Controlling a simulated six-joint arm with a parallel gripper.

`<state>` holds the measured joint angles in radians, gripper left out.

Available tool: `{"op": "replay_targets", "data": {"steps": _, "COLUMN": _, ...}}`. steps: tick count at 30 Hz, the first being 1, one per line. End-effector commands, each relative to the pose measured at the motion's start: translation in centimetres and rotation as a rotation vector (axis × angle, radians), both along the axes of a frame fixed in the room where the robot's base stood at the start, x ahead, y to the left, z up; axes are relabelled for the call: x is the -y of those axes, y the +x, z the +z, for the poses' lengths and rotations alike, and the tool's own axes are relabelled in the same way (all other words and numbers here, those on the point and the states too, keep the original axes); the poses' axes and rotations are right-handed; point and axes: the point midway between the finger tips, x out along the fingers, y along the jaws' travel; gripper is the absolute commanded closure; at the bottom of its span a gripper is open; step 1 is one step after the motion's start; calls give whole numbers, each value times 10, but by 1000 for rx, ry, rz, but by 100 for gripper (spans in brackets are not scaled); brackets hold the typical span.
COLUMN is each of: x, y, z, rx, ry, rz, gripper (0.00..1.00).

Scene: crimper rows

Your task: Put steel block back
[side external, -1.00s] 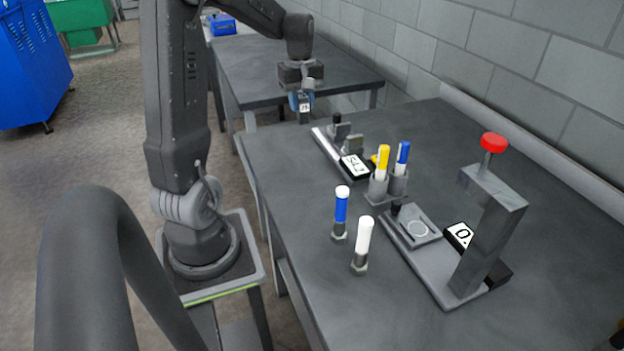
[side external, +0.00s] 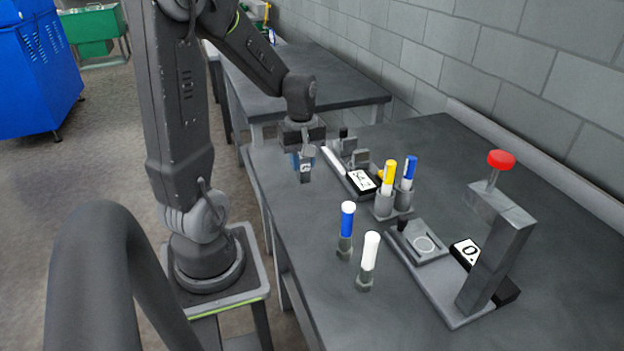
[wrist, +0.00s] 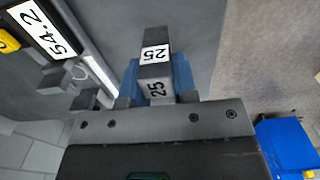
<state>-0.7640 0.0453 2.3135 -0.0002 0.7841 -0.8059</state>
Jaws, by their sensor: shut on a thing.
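The steel block (side external: 306,174) is a small dark grey piece with a white label. In the wrist view the block (wrist: 155,66) carries "25" on two faces. My gripper (side external: 302,160) is shut on it, with blue fingers on either side. It holds the block at the near left of the measuring device with the display (side external: 361,181). The block seems to be above the table; the exact gap to the tabletop cannot be told. In the wrist view the display (wrist: 46,28) reads 54.2.
A holder (side external: 392,205) carries a yellow-capped and a blue-capped marker. A blue-and-white marker (side external: 347,228) and a white one (side external: 368,258) stand upright nearer. A press-like stand with a red knob (side external: 501,159) is at right. The table's left front (side external: 285,215) is clear.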

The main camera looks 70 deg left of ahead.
Motion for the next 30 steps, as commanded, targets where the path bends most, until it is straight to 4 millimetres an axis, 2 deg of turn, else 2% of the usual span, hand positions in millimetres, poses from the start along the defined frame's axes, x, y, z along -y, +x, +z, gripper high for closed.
{"op": "replay_targets", "data": {"steps": 3, "x": 8, "y": 15, "z": -9, "rx": 0, "ry": 0, "rz": -4, "gripper": 100}}
{"op": "replay_targets", "data": {"steps": 6, "x": 10, "y": 20, "z": -13, "rx": 2, "ry": 1, "rz": -1, "gripper": 100}}
{"op": "replay_targets", "data": {"steps": 8, "x": 11, "y": 21, "z": -16, "rx": 0, "ry": 0, "rz": 0, "gripper": 100}}
{"op": "replay_targets", "data": {"steps": 16, "x": 10, "y": 20, "z": -51, "rx": -1, "ry": 0, "rz": 1, "gripper": 100}}
{"op": "replay_targets", "data": {"steps": 29, "x": 10, "y": 20, "z": -56, "rx": 1, "ry": 2, "rz": 1, "gripper": 100}}
{"op": "replay_targets", "data": {"steps": 30, "x": 10, "y": 20, "z": -57, "rx": 1, "ry": 1, "rz": 1, "gripper": 72}}
